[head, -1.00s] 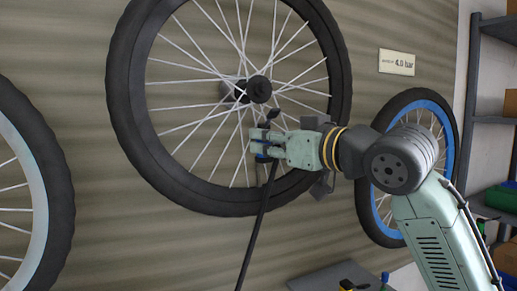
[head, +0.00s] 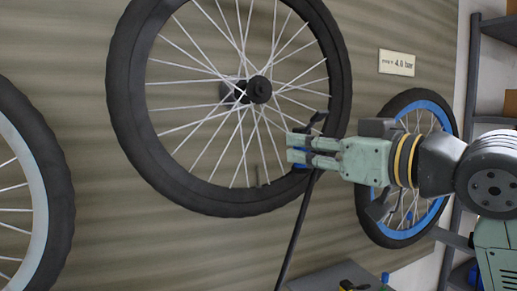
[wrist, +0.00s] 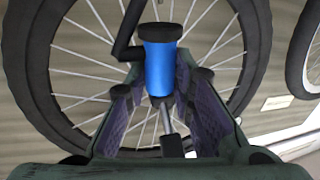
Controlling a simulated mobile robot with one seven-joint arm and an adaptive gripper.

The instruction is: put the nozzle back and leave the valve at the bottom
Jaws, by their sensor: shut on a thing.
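My gripper (head: 300,152) is shut on the nozzle, in front of the right side of the large wheel's rim. The nozzle (wrist: 158,68) is a blue cylinder with black ends, between my fingers in the wrist view. In the head view my fingers mostly hide it; a black end shows above them and a black hose (head: 296,225) hangs below. The large black-tyred wheel (head: 130,115) is upright. Its valve (head: 257,175) is a short thin stem at the lower inner rim, just right of bottom centre. The nozzle is apart from the valve.
A sign (head: 397,62) reading 4.0 bar is on the wall. A blue-rimmed wheel (head: 398,112) is behind my arm, and a pale-rimmed wheel (head: 55,190) is at left. A grey surface (head: 325,278) with small items is at the bottom. Shelves (head: 490,90) stand at right.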

